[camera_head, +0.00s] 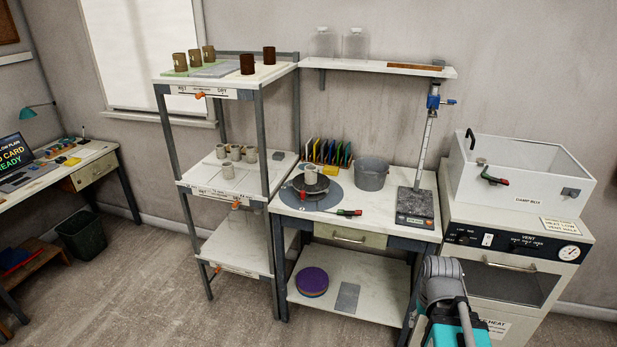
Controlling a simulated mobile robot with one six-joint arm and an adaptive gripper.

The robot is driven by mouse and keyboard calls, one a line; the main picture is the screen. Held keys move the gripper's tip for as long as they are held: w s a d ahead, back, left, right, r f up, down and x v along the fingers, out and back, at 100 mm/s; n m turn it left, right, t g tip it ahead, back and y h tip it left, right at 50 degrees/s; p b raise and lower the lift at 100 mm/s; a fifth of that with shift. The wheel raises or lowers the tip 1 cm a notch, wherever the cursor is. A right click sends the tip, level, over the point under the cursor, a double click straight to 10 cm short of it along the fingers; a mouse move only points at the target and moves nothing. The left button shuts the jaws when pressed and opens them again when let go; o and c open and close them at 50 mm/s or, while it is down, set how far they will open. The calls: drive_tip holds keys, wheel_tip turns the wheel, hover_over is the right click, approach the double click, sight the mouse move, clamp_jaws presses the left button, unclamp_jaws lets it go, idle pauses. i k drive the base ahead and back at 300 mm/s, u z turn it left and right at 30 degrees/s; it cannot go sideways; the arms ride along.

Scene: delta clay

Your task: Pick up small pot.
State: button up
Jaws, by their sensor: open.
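More small pale pots (228,170) stand in a group on the middle shelf of the rack. Brown pots (247,64) and tan pots (180,62) stand on the rack's top shelf. I cannot tell which of these the task's small pot is. Part of my arm shows at the lower right, in front of the table and the white cabinet. My gripper's fingers are not in view.
A grey bucket (371,174) stands right of the wheel. A stand with a dark base (414,206) is at the table's right end. A lidded damp box (520,174) sits on the cabinet.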

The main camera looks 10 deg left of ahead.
sight(310, 171)
drive_tip(key=z, duration=0.1)
drive_tip(key=i, duration=1)
drive_tip(key=u, duration=0.05)
